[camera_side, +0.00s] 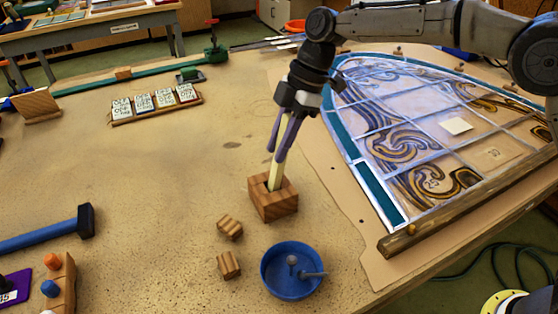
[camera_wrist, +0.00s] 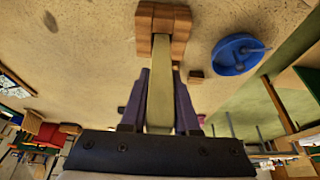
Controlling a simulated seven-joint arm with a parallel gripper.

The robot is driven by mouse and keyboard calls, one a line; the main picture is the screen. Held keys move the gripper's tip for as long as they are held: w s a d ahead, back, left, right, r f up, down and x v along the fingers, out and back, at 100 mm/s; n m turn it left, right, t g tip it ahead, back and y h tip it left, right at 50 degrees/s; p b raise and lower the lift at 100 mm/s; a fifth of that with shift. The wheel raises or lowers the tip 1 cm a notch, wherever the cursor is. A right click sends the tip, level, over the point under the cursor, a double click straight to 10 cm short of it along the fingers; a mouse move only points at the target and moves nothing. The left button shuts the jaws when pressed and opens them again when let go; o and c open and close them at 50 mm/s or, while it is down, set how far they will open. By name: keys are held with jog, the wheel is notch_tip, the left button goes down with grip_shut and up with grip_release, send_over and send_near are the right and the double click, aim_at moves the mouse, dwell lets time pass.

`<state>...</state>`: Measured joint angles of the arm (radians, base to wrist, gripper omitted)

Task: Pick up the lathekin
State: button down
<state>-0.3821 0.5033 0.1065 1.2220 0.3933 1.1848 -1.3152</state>
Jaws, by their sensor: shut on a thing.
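The lathekin (camera_side: 276,172) is a flat, pale cream stick. Its lower end stands in a slot of a striped wooden block (camera_side: 271,204). My gripper (camera_side: 283,148) has purple fingers and is shut on the upper part of the lathekin, above the block. In the wrist view the lathekin (camera_wrist: 162,88) runs between the two fingers (camera_wrist: 160,108) toward the wooden block (camera_wrist: 163,28). The lathekin's lowest end is hidden by the block, and its top end is hidden within my gripper.
A blue bowl (camera_side: 282,284) with nails stands in front of the block, near two small wood pieces (camera_side: 230,228). The leaded panel (camera_side: 372,187) lies to the right. A blue hammer (camera_side: 85,222) lies at left. The table's middle left is clear.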

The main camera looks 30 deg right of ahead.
aim_at(287, 115)
dwell(0.7)
jog(key=v, duration=0.7)
jog(key=shift+a+r, duration=0.3)
jog(key=d, duration=1.3)
jog(key=shift+d, duration=0.15)
jog(key=shift+r, duration=0.4)
